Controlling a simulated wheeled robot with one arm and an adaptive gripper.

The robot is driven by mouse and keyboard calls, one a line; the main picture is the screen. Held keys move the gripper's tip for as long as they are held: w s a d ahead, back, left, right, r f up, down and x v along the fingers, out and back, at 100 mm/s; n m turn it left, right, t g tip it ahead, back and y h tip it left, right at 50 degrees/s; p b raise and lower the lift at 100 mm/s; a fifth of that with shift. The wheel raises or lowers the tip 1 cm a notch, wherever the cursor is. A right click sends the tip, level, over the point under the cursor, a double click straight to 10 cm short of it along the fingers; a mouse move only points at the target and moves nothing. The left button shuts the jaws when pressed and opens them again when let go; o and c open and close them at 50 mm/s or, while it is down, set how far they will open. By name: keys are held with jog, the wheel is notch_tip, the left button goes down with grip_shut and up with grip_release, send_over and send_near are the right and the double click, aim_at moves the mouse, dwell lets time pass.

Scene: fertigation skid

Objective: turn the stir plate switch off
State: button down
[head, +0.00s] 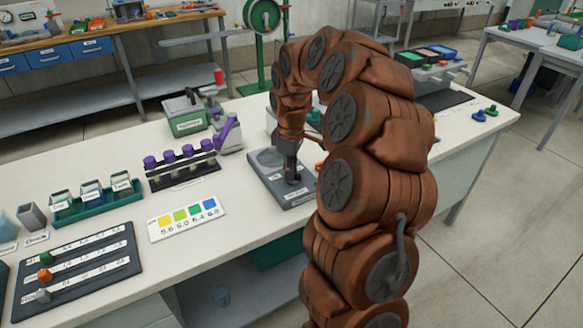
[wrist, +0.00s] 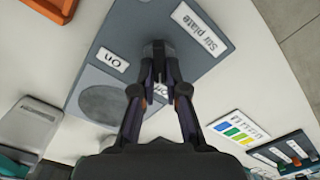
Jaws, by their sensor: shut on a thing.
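The grey stir plate (head: 268,165) lies on the white bench under my gripper (head: 292,181). In the wrist view the stir plate (wrist: 212,50) shows its round darker disc (wrist: 112,104), a "Stir plate" label (wrist: 201,27) and an "On" label (wrist: 113,59). Another label (wrist: 160,90) sits between my fingers and is mostly hidden. The dark switch (wrist: 158,47) stands at my fingertips, and my gripper (wrist: 159,68) is shut on it. The fingers hide most of the switch, so its exact position is hard to tell. In the head view it is hidden.
A colour chart (head: 188,218) lies left of the stir plate. Behind it stand a rack of purple-capped tubes (head: 182,166) and a green-and-grey device (head: 188,122). A black slider board (head: 75,272) and a green tray (head: 98,208) are farther left.

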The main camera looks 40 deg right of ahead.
jog(key=shift+s+n, duration=0.1)
jog(key=shift+n, duration=0.3)
jog(key=c, duration=1.2)
grip_release()
notch_tip(320, 180, up, 12)
dwell(0.3)
